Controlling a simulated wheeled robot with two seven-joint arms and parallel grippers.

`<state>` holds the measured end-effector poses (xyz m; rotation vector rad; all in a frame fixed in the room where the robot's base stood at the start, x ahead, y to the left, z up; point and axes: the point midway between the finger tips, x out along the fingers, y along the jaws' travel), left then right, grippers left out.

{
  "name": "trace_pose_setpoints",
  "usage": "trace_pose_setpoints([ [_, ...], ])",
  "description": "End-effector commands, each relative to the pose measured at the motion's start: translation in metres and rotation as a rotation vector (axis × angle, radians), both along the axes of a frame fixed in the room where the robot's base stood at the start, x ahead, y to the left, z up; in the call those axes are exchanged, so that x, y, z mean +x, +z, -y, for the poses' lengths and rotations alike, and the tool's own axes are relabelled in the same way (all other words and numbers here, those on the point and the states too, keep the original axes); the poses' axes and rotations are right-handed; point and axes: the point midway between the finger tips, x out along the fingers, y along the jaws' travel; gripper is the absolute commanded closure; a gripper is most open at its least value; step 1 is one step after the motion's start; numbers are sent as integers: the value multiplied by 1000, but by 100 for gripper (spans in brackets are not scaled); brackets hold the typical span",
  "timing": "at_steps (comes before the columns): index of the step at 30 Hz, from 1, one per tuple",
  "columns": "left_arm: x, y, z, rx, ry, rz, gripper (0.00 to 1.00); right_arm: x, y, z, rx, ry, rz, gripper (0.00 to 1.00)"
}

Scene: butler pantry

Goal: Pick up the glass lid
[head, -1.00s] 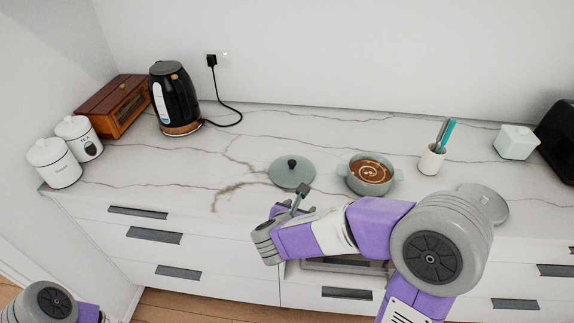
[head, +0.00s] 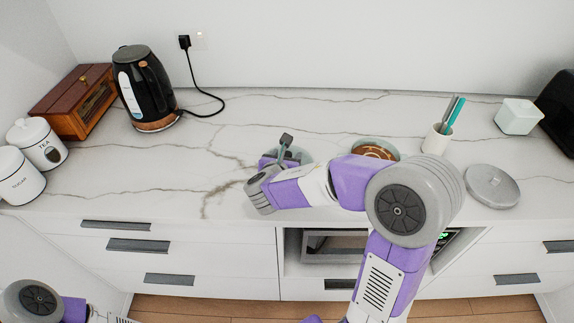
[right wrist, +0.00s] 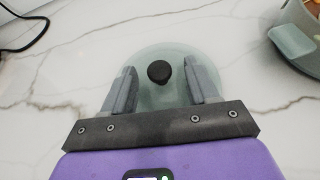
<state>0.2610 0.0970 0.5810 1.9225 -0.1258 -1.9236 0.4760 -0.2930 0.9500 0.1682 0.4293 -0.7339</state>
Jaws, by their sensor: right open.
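The glass lid is a round, greenish see-through disc with a black knob. In the head view the lid (head: 304,155) lies on the counter, mostly hidden behind my right gripper (head: 284,148). In the right wrist view the lid (right wrist: 160,99) lies flat, with its knob (right wrist: 158,72) between the two fingers of my right gripper (right wrist: 160,66). These fingers are open, with clear gaps on both sides of the knob. Only part of my left arm shows at the bottom left of the head view; its gripper is out of the picture.
A green pot (head: 376,148) of soup stands right of the lid, partly hidden by my arm. A utensil cup (head: 437,142) stands behind. A kettle (head: 143,95) and canisters (head: 38,145) stand left. Counter left of the lid is clear.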

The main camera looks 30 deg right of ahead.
Motion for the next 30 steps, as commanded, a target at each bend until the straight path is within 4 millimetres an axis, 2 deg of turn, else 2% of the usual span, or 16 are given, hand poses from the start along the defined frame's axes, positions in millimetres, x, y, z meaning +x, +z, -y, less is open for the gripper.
trace_pose_setpoints([
  [8,0,-1,0,0,0,0,51,4,-2,4,-1,0,0,42],
  [11,0,-1,0,0,0,0,51,4,-2,4,-1,0,-1,54],
  [20,0,-1,0,0,0,0,51,4,-2,3,0,0,0,100],
  [30,0,1,0,0,0,0,51,4,3,3,0,0,2,100],
])
